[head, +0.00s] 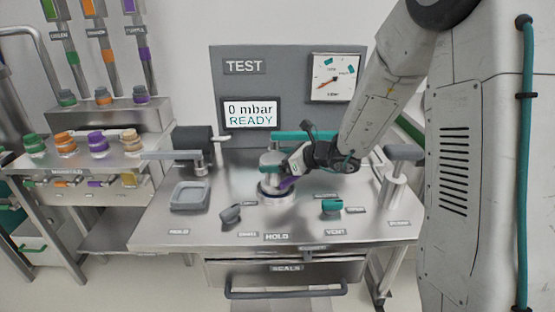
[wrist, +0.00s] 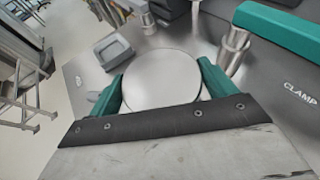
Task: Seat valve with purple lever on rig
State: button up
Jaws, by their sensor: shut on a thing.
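My gripper (head: 272,169) is shut on a silver, round-topped valve (head: 270,158) in the middle of the test bench. Its purple lever (head: 287,182) shows just below the gripper, pointing right. The valve is upright at the round seat of the rig (head: 277,196); I cannot tell whether it rests fully on it. In the wrist view the teal fingers of my gripper (wrist: 160,82) lie on both sides of the valve's flat round top (wrist: 161,79). The lever and the valve's underside are hidden there.
A teal clamp bar (head: 304,135) is behind the valve, also close in the wrist view (wrist: 284,30). A grey tray (head: 190,196) is at left, with dark (head: 230,213) and teal (head: 332,206) knobs in front. Several coloured valves (head: 98,144) stand on the left rack. The display reads 0 mbar READY.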

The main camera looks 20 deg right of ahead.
jog(key=shift+f, duration=0.6)
dwell(0.5)
jog(key=o, duration=1.6)
jog(key=shift+f, duration=0.1)
jog(key=shift+c, duration=0.2)
jog(key=shift+r, duration=4.55)
